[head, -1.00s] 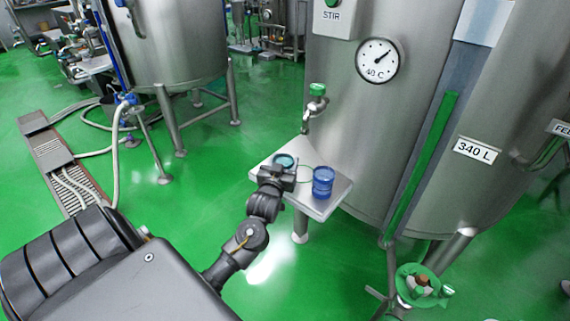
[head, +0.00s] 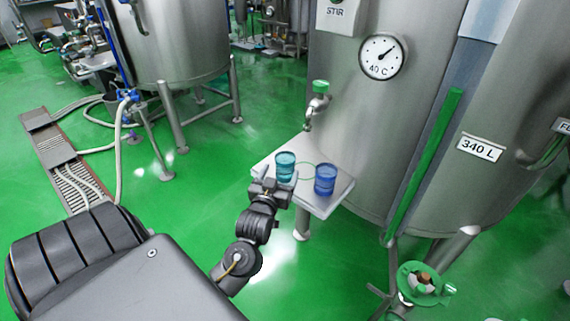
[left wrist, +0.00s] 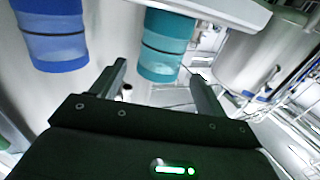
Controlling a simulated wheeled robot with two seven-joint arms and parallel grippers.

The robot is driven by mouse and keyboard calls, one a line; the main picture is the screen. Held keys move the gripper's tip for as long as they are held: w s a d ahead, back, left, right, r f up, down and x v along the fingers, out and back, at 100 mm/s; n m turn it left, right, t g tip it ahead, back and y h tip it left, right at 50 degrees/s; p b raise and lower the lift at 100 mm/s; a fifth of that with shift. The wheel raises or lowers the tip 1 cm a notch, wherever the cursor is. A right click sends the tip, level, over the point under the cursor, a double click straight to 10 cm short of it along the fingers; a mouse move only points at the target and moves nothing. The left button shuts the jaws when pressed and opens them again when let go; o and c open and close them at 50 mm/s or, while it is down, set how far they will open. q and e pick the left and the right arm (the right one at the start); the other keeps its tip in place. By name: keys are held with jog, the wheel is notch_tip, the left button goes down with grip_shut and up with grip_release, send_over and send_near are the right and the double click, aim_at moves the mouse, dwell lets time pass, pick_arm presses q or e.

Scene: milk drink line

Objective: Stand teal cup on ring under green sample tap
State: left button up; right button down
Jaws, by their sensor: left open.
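The teal cup (head: 286,168) stands upright on the small metal shelf (head: 322,206), left of the thin green ring (head: 304,180) marked there. The green-handled sample tap (head: 319,88) juts from the tank above the shelf. My left gripper (head: 270,187) is open and empty, just in front of the teal cup on its near side. In the left wrist view the teal cup (left wrist: 166,45) shows beyond the spread fingers (left wrist: 157,72). My right gripper is not in view.
A blue cup (head: 325,180) stands on the shelf to the right of the ring, and also shows in the left wrist view (left wrist: 52,38). The big tank (head: 370,130) rises directly behind the shelf. Open green floor (head: 215,165) lies to the left.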

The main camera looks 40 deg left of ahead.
pick_arm(q)
jog(key=v, duration=0.4)
jog(key=shift+s+d+f, duration=0.1)
jog(key=shift+s+d, duration=0.05)
jog(key=shift+s, duration=0.05)
